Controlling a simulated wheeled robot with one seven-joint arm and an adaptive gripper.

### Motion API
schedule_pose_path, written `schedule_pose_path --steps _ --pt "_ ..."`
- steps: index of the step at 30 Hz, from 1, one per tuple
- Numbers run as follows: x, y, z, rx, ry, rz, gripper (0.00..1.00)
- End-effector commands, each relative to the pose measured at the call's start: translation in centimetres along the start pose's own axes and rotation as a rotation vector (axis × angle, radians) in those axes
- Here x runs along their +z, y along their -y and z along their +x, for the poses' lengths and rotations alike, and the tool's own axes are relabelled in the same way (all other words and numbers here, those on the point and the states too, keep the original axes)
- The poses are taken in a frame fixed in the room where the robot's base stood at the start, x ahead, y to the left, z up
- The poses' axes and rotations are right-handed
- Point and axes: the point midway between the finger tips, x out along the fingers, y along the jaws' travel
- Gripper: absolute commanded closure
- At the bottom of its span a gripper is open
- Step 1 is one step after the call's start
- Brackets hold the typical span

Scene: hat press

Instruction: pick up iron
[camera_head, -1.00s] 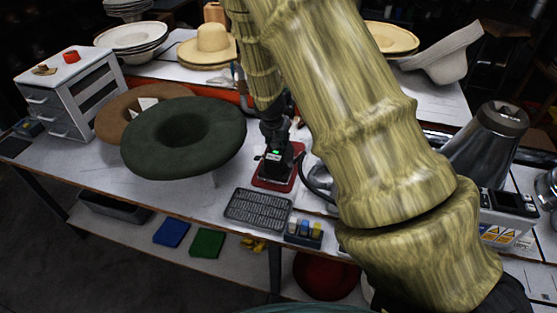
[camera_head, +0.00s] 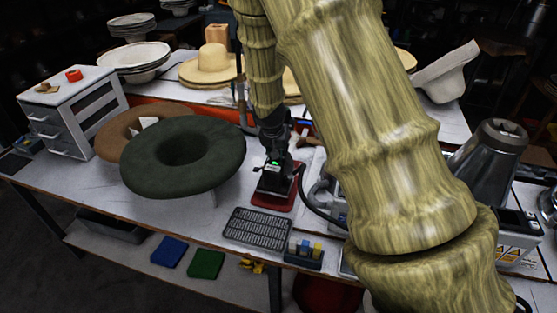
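The iron is hard to make out. A red plate (camera_head: 277,199) stands on the workbench, with a dark body at its top that I take to be the iron, largely covered by the end of my arm. A black cable curves away to its right. My gripper (camera_head: 272,178) is a dark shape with a small green light, pointing down at the red plate. It overlaps the dark body in the picture, and I cannot tell whether they touch. Its fingers cannot be made out against the dark parts.
A dark green hat (camera_head: 205,172) and a brown hat stand left of the plate. A black grille (camera_head: 258,229) and a small block holder (camera_head: 304,253) lie in front. A metal cone (camera_head: 488,155) stands at right. My large arm link hides much of the bench's right.

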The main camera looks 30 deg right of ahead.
Motion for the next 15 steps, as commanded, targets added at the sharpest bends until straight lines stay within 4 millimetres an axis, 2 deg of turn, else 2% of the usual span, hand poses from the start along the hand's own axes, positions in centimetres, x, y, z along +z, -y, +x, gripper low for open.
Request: schedule_pose_path --steps 6,15 --pt "-1.2 0.1 -2.5 -0.004 -0.004 0.003 1.00" --pt "-2.2 0.1 -5.0 -0.003 -0.004 0.002 1.00"
